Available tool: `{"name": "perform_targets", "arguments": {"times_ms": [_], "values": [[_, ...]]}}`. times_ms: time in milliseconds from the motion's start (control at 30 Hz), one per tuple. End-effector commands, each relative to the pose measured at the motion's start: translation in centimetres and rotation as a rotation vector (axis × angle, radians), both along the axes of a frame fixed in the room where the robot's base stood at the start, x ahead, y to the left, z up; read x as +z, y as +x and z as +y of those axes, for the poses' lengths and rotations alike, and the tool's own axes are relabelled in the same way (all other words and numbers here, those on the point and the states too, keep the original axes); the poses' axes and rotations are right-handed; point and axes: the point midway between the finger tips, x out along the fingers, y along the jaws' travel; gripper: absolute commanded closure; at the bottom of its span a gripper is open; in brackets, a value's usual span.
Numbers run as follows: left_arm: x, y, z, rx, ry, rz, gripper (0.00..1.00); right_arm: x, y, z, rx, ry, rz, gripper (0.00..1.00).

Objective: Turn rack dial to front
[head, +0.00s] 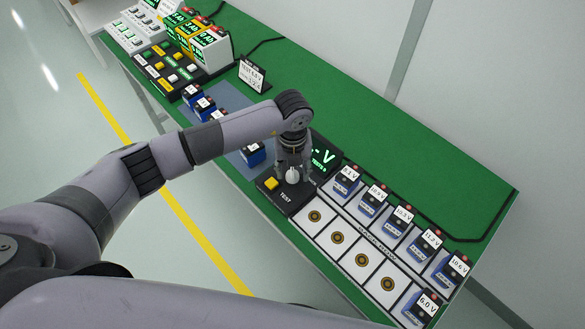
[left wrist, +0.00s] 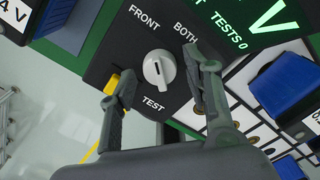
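The rack dial (head: 292,176) is a round white knob on a black panel (head: 283,199) on the green bench. The left wrist view shows the dial (left wrist: 158,68) close up, with the labels FRONT above left, BOTH above right and TEST below. A slim dark mark runs on the knob; which label it points to is hard to tell. My left gripper (head: 294,168) is over the panel. In the left wrist view its fingers (left wrist: 160,75) are apart on either side of the dial, with gaps visible. My right gripper is not in view.
A yellow button (head: 272,183) sits left of the dial, close to one finger. A green-lit voltage display (head: 323,158) stands behind. Several labelled blue batteries (head: 398,223) and round-socket white pads (head: 338,238) lie to the right. More batteries (head: 204,109) sit to the left.

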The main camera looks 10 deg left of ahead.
Motion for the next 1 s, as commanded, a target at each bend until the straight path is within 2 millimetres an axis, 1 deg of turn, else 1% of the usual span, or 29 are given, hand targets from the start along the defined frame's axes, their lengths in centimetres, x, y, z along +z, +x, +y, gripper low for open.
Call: {"name": "perform_targets", "arguments": {"times_ms": [233, 300, 433, 567, 800, 900, 1000], "values": [[0.0, 0.0, 0.0, -0.001, 0.000, 0.000, 0.50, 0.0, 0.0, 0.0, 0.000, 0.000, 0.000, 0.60], [0.1, 0.0, 0.0, -0.001, 0.000, 0.000, 0.50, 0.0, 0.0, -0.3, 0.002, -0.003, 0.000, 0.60], [1.0, 0.1, 0.0, -0.001, -0.001, -0.003, 0.50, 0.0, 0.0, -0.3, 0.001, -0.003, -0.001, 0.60], [3.2, 0.1, 0.0, -0.001, -0.002, -0.005, 0.50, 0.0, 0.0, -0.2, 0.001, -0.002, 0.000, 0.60], [8.4, 0.1, 0.0, -0.002, -0.001, -0.004, 0.50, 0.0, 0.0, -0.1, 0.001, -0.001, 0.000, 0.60], [10.0, 0.1, 0.0, 0.000, 0.000, -0.003, 0.50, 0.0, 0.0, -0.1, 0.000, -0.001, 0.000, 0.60], [11.2, 0.1, 0.0, -0.001, 0.001, -0.002, 0.50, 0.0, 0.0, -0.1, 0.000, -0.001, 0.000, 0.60]]}}
